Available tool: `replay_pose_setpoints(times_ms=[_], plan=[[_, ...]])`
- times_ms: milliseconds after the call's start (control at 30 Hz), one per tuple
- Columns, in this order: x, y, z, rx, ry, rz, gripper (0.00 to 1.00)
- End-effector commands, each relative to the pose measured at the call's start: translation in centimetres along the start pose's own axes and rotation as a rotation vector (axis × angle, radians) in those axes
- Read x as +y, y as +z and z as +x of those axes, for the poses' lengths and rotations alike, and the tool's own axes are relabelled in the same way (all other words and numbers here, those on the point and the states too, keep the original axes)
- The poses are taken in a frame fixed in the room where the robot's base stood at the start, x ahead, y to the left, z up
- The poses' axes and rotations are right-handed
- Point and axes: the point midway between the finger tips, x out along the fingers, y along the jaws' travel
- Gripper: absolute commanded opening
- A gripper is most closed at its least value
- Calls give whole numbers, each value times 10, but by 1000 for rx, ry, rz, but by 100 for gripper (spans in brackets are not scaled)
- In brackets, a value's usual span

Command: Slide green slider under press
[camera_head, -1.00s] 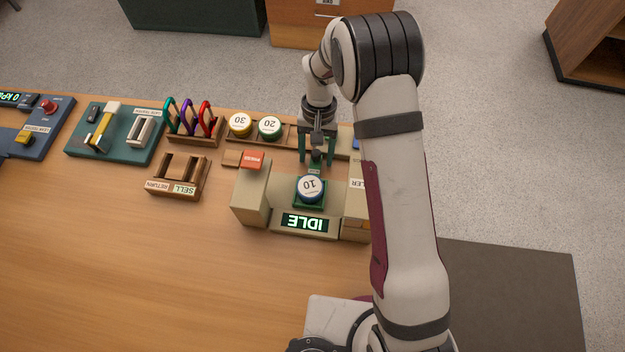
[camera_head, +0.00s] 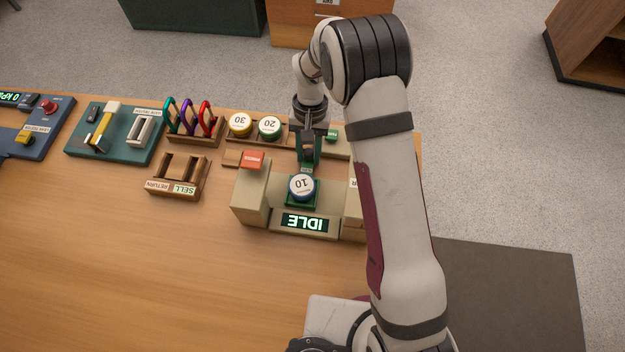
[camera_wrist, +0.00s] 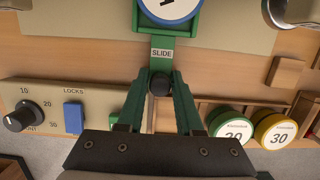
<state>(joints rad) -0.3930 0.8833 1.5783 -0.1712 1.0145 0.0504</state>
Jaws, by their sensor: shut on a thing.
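The green slider (camera_head: 303,206) carries a white disc marked 10 (camera_head: 302,184) with a blue rim, in the beige press station (camera_head: 249,204). In the wrist view the slider's green arm (camera_wrist: 163,43) has a SLIDE label and a dark round knob (camera_wrist: 160,85) at its end. My gripper (camera_head: 309,165) is shut on this knob; its green fingers (camera_wrist: 160,78) stand on either side of it. The disc sits between the left block and the right block, which is partly hidden behind my arm.
The red PRESS button (camera_head: 252,160) tops the left block. The display (camera_head: 305,222) reads IDLE. Discs marked 20 (camera_head: 269,127) and 30 (camera_head: 240,124) stand in a rack behind. A LOCKS panel (camera_wrist: 50,94) with a dial and blue switch is beside the gripper. The front table is clear.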

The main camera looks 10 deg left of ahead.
Motion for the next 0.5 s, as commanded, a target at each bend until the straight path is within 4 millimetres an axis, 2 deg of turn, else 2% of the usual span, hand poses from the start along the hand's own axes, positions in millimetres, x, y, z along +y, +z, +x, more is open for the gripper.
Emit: replay_pose_setpoints(times_ms=[500], plan=[[-32, 0, 0, 2, -1, -1, 0]])
